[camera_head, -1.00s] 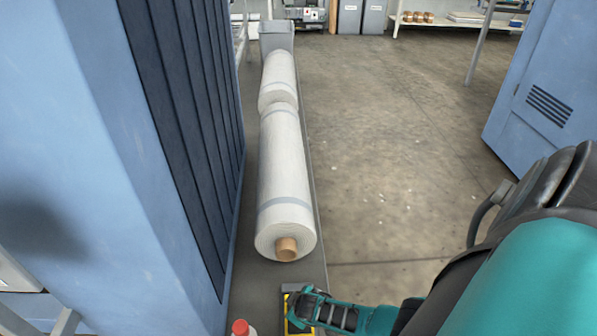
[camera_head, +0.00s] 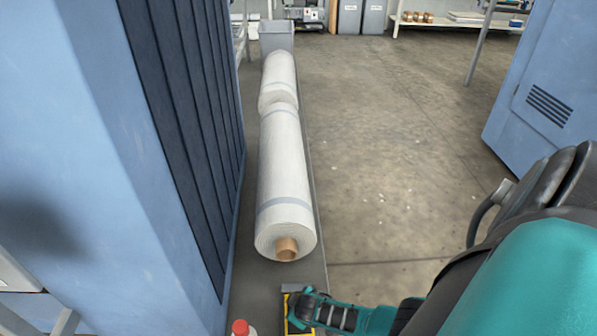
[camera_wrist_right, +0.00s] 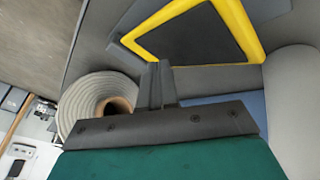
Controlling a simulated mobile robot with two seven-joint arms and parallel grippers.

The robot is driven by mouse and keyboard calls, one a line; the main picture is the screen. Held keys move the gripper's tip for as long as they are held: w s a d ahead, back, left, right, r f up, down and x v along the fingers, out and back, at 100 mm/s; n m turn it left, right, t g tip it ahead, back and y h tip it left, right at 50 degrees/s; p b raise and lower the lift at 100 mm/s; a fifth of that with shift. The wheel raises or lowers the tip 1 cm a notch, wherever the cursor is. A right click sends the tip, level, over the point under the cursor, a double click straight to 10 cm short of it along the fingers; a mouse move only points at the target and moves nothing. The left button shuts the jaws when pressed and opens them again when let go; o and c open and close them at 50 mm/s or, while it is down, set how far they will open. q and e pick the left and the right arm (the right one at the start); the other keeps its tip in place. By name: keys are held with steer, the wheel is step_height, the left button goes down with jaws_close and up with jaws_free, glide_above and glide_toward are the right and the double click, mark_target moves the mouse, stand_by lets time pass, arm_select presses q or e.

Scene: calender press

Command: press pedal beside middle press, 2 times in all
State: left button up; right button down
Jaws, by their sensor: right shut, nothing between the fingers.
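The pedal (camera_head: 286,316) has a yellow rim and shows at the bottom of the head view, low beside the blue press (camera_head: 120,130). My right gripper (camera_head: 302,306) is over it and hides much of it. In the right wrist view the pedal's dark plate (camera_wrist_right: 192,45) inside its yellow frame lies just beyond the tips of my right gripper (camera_wrist_right: 156,72). The fingers are together and empty. I cannot tell whether they touch the plate. My left gripper is out of view.
White wrapped rolls (camera_head: 284,170) lie in a line beside the press; a roll end (camera_wrist_right: 80,108) shows in the right wrist view. A red-capped bottle (camera_head: 241,328) stands left of the pedal. The floor (camera_head: 400,140) right of the rolls is clear. Another blue cabinet (camera_head: 545,100) stands right.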

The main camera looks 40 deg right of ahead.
steer(key=shift+a+f, duration=0.1)
steer(key=shift+f, duration=0.2)
stand_by(0.4)
steer(key=shift+r+p, duration=0.45)
